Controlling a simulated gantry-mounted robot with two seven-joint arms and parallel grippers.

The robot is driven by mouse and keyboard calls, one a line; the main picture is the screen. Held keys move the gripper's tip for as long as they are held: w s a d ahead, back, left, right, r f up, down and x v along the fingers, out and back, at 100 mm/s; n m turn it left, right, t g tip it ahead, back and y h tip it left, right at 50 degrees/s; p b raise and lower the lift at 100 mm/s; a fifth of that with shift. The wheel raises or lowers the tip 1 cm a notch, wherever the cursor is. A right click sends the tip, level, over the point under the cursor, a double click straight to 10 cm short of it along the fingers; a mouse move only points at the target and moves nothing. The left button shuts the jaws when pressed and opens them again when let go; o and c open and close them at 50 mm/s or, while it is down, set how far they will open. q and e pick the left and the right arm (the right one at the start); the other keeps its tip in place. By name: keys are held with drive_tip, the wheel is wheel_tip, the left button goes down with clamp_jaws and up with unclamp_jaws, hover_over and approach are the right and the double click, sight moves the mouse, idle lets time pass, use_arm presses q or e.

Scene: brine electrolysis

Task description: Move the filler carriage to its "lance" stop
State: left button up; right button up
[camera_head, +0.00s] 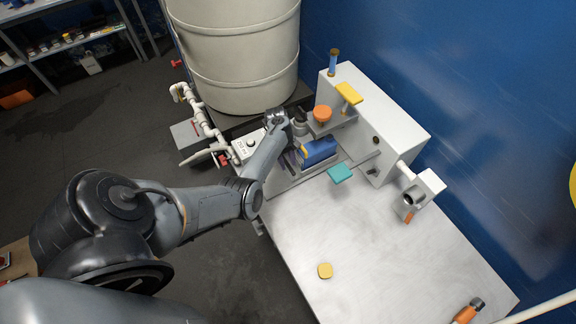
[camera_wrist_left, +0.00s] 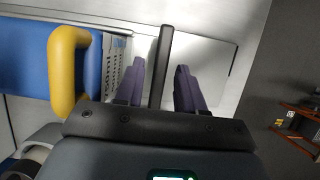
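A blue block with a yellow handle, which I take to be the filler carriage (camera_head: 318,151), sits on the bench beside the tall white cabinet. In the left wrist view the blue body (camera_wrist_left: 22,55) and its yellow handle (camera_wrist_left: 62,70) are at the left. My left gripper (camera_wrist_left: 160,85) is beside the handle, its two dark purple fingers apart. A black bar (camera_wrist_left: 166,45) shows between them, with gaps on both sides; I cannot tell whether it touches anything. In the head view the left wrist (camera_head: 276,119) is just left of the carriage and fingertips are unclear. No "lance" mark is readable. My right gripper is not in view.
A large cream tank (camera_head: 235,55) stands behind, with white pipes (camera_head: 205,120) at its left.

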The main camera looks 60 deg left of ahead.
use_arm(q)
drive_tip(key=shift+x, duration=0.95)
clamp_jaws()
